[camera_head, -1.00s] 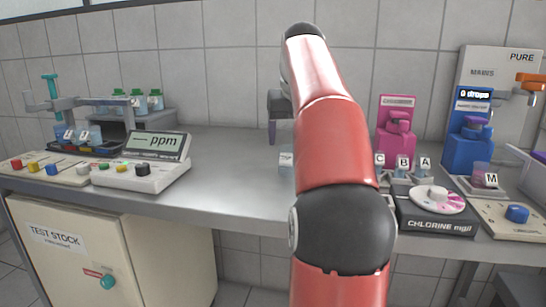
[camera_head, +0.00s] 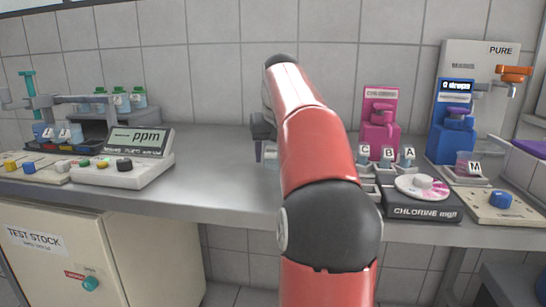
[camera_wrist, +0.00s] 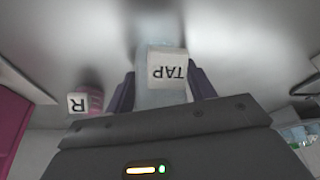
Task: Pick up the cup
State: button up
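The cup is a small translucent, pale cup (camera_wrist: 155,98) with a white TAP label, seen between my gripper's fingers in the wrist view. In the head view the cup (camera_head: 271,152) stands low at the bench surface, partly hidden by my arm. My gripper (camera_wrist: 161,88) has one dark finger on each side of the cup. The fingers look spread, and I cannot see clear contact with the cup. In the head view my gripper (camera_head: 263,130) is mostly behind my red arm.
A pink-tinted cup labelled R (camera_wrist: 90,101) stands close beside. Cups C, B and A (camera_head: 387,154) stand behind the chlorine dial (camera_head: 422,187) on the right. A ppm meter (camera_head: 130,158) is on the left. The bench (camera_head: 215,170) between is clear.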

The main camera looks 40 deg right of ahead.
jog(key=c, duration=0.8)
jog(key=shift+r, duration=0.1)
